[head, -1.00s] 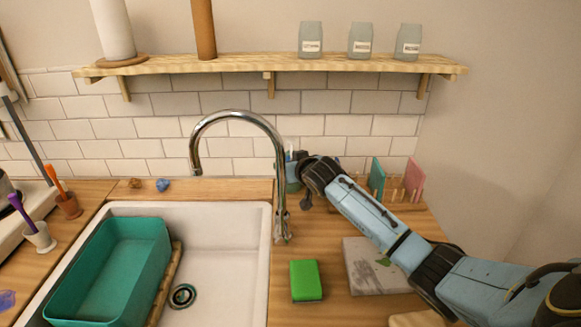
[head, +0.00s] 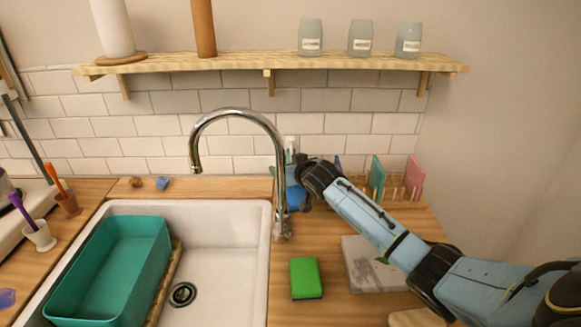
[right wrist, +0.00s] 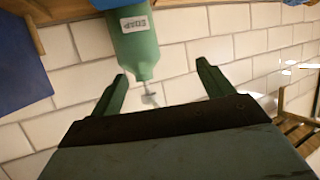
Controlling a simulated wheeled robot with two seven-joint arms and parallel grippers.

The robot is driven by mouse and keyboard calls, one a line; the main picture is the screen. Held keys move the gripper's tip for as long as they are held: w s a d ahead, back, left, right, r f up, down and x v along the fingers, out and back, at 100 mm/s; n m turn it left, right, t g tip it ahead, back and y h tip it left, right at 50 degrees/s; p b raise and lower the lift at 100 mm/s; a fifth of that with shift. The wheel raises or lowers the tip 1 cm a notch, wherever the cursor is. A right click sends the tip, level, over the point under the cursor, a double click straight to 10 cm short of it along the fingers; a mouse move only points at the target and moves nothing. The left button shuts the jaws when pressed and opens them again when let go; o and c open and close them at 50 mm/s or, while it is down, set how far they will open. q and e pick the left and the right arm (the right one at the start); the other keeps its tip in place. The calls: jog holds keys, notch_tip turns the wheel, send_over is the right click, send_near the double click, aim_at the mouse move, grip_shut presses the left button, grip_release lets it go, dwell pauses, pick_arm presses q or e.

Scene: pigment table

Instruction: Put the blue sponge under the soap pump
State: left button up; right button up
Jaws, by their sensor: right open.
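The soap pump, a green bottle labelled SOAP (right wrist: 138,45), hangs upside down in the tilted right wrist view, its nozzle between my fingers. In the head view its white pump top (head: 290,143) shows behind the faucet; most of its body is hidden. A blue thing, apparently the blue sponge (right wrist: 103,4), shows at the bottle's base at the top edge of the wrist view. Blue also shows low beside the faucet in the head view (head: 295,196). Exact contact cannot be told. My right gripper (right wrist: 162,70) is open around the pump's top, apart from it. My left gripper is out of view.
The chrome faucet (head: 281,150) stands close left of my right gripper. A rack with teal (head: 377,172) and pink boards (head: 414,178) is to the right. A green sponge (head: 306,278) and grey slab (head: 368,268) lie in front. The sink holds a teal basin (head: 150,262).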

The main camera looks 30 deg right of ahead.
jog(key=shift+r, duration=0.1)
jog(key=p+v, duration=0.1)
jog(key=v, duration=1.1)
jog(key=shift+r, duration=0.35)
